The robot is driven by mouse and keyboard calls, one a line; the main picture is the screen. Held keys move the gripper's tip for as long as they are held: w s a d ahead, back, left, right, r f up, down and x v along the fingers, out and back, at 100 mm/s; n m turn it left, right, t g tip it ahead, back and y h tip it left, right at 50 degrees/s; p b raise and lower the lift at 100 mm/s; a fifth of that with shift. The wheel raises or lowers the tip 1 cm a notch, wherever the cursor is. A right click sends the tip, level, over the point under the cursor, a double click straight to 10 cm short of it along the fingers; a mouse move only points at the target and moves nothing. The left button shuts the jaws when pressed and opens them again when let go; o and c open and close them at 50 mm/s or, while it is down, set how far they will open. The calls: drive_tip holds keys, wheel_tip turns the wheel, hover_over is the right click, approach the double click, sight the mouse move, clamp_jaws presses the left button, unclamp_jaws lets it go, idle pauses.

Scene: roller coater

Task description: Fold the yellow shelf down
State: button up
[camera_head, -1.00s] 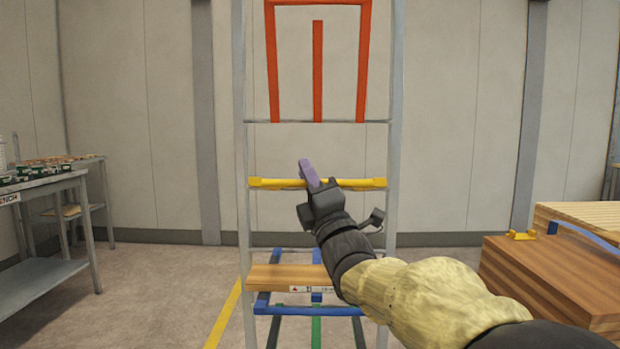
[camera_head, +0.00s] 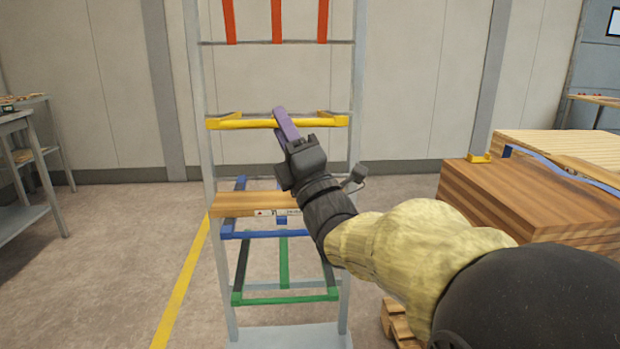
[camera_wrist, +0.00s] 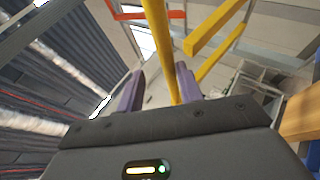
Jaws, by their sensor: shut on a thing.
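The yellow shelf (camera_head: 318,121) is a frame of thin bars on the grey rack (camera_head: 355,75), below the red shelf (camera_head: 278,18). Its front bar spans between the uprights, with short side arms running back. My gripper (camera_head: 284,123) has purple fingers and is shut on the front bar, left of its right end. In the wrist view the yellow bar (camera_wrist: 160,40) passes between the two purple fingers of my gripper (camera_wrist: 158,90). My gripper hides a short stretch of the bar.
Below, a wooden board (camera_head: 240,204) lies on the blue shelf (camera_head: 247,234), above a green shelf (camera_head: 260,299). Stacked timber (camera_head: 530,205) stands at right, close to my arm. A grey bench (camera_head: 22,215) is at left. Floor left of the rack is clear.

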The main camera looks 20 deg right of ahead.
drive_tip(key=v, duration=1)
drive_tip(key=shift+s, duration=0.35)
drive_tip(key=shift+r, duration=0.1)
drive_tip(key=shift+c, duration=0.2)
